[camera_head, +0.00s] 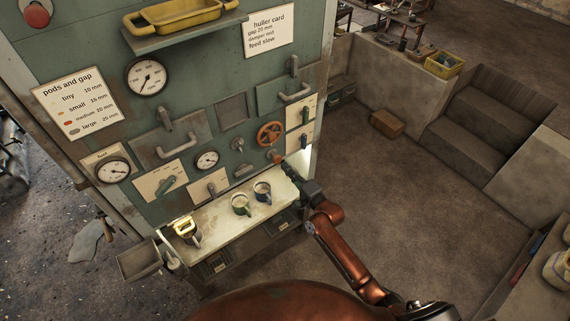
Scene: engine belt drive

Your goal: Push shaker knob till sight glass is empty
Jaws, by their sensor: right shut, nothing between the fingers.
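My right arm reaches up from the bottom right to the green machine panel (235,60). My right gripper (286,168) is dark, shut and empty, with its tips at the panel's lower right. A small orange-brown knob (275,157) sticks out of the panel just beyond the fingertips; I cannot tell whether they touch it. I cannot read a label that marks it as the shaker knob. A red-orange handwheel (270,134) sits just above it. I cannot clearly make out the sight glass. My left gripper is not in view.
Gauges, levers and handles crowd the panel. A yellow tray (180,14) sits above. Open floor lies to the right, before concrete steps.

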